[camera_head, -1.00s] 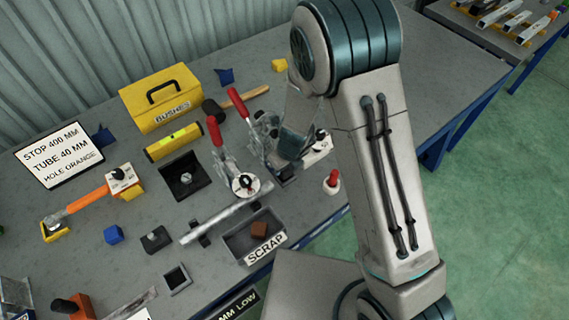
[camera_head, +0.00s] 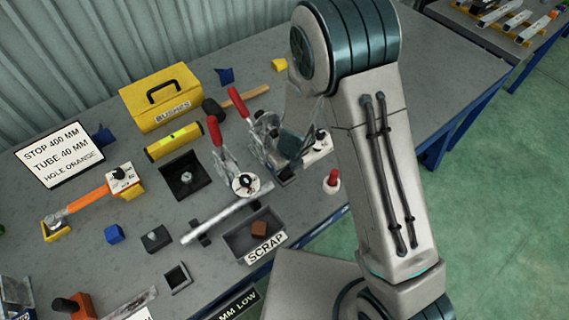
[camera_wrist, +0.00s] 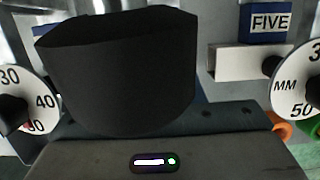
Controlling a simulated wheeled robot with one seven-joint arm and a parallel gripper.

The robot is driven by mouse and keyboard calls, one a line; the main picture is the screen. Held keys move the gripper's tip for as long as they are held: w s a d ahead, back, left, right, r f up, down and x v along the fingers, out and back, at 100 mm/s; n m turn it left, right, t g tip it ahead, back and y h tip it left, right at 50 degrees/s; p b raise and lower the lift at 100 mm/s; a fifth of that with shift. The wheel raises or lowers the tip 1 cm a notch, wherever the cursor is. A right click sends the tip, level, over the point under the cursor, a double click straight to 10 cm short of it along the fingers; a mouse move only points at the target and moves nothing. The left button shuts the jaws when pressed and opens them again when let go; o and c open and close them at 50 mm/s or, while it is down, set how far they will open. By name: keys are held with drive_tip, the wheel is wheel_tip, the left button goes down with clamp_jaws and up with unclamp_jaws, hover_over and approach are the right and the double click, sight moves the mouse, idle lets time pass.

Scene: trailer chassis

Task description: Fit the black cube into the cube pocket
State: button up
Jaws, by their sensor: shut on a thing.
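A large black block (camera_wrist: 118,75) fills the left and middle of the wrist view, very close to the camera. I take it for the black cube, though its lower edge looks rounded. My gripper (camera_head: 284,172) is shut on it; in the head view it is beside the red-handled toggle clamps, partly behind my arm. Its fingertips and the held block are hard to make out there. A small square open-topped socket (camera_head: 177,277) stands near the front edge of the bench. It may be the cube pocket, but I cannot tell for sure.
Red-handled clamps (camera_head: 222,150), a white dial (camera_head: 246,184) and a long metal tube (camera_head: 225,213) crowd the space left of my gripper. The scrap tray (camera_head: 240,243) lies in front. A red-topped button (camera_head: 332,182) stands right. The wrist view shows a "FIVE" block (camera_wrist: 266,20).

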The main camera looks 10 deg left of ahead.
drive_tip(key=shift+b+x, duration=0.7)
drive_tip(key=shift+x, duration=0.15)
drive_tip(key=o, duration=1.1)
drive_tip(key=shift+s+d, duration=0.1)
drive_tip(key=shift+d, duration=0.05)
drive_tip(key=shift+o, duration=0.2)
drive_tip(key=shift+r, duration=0.15)
drive_tip(key=p+v, duration=0.4)
drive_tip(key=v, duration=0.9)
drive_tip(key=shift+r, duration=0.3)
drive_tip(key=shift+r, duration=0.1)
